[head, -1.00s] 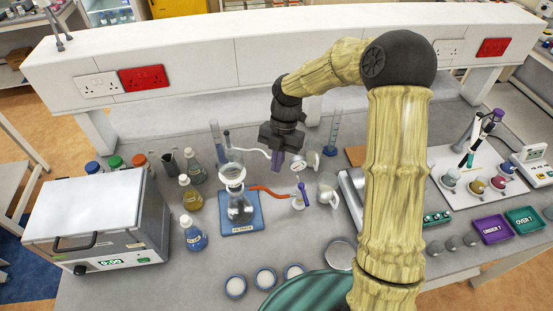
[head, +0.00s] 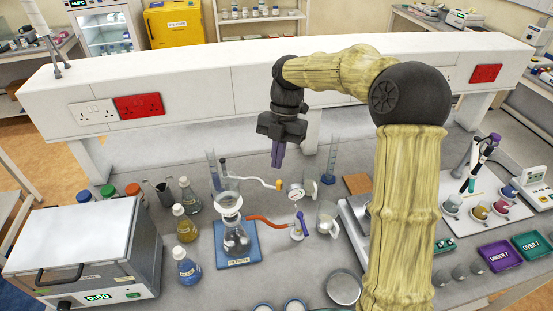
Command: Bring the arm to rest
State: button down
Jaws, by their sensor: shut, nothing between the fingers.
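My gripper (head: 279,160) hangs from my bent arm, pointing down, with its purple fingers shut and nothing between them. It is in the air above the back middle of the bench, in front of the white raised ledge (head: 220,75). Below it stand a round gauge (head: 295,191) and a filter flask (head: 236,238) on a blue base marked "FILTRATE" (head: 246,252). The fingers appear apart from all of these. My forearm covers part of the bench to the right.
Bottles (head: 186,258) and a white oven (head: 85,250) stand left. A measuring cylinder (head: 331,160) stands behind the gauge. A pipette stand (head: 480,165), coloured cups and purple (head: 499,256) and green trays (head: 532,245) are at right. Air around the gripper looks clear.

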jog(key=shift+s, duration=0.2)
jog(key=s+d+f+m+t+b, duration=0.1)
jog(key=s+m, duration=0.4)
jog(key=m, duration=0.5)
jog(key=s+d+f+m+t+h+b, duration=0.1)
jog(key=s+d+f+m+t+b, duration=0.1)
jog(key=s+d+f+m, duration=0.4)
jog(key=s+d+f+m+t+b, duration=0.1)
jog(key=s+d+f+m+t, duration=0.2)
jog(key=m, duration=1.1)
jog(key=s+d+f, duration=0.1)
jog(key=s, duration=0.2)
jog(key=shift+f+m+h, duration=0.2)
jog(key=shift+m+h, duration=0.1)
jog(key=shift+h, duration=0.1)
